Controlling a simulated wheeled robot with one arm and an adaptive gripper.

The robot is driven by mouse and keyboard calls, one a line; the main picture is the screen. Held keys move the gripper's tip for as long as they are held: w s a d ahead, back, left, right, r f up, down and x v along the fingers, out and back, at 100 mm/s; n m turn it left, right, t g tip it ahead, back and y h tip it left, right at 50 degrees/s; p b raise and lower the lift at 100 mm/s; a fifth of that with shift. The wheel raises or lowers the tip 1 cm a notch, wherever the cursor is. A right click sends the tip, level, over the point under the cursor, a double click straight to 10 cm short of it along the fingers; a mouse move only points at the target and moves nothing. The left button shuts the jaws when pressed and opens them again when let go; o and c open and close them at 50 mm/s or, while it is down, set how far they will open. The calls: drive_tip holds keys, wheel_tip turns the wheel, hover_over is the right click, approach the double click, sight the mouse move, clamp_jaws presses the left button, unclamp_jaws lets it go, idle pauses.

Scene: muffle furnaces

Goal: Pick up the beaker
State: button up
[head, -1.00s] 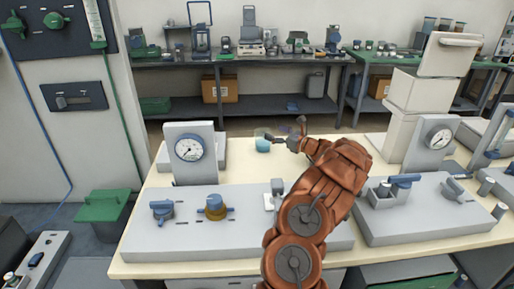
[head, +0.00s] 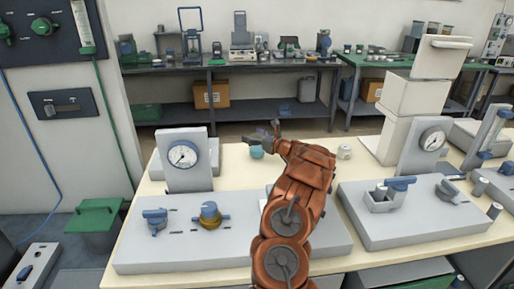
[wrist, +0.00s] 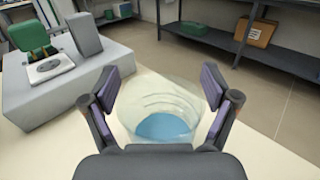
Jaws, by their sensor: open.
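The beaker (wrist: 165,105) is clear, with blue liquid in its bottom. In the wrist view it stands upright on the cream tabletop (wrist: 262,150), between the two spread fingers of my gripper (wrist: 165,90). The fingers are open, one on each side of it, and do not appear closed on it. In the head view my gripper (head: 264,138) is over the far part of the table, and the beaker (head: 256,152) shows only in part behind it as a small blue-green patch.
A gauge panel (head: 183,155) on a grey base stands left of my arm. A second gauge unit (head: 431,140) and stacked pale boxes (head: 405,110) are at the right. A small white jar (head: 344,152) stands right of my gripper. Dark shelves (head: 225,105) lie behind the table.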

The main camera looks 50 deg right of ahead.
drive_tip(key=shift+c, duration=0.3)
drive_tip(key=c, duration=1.3)
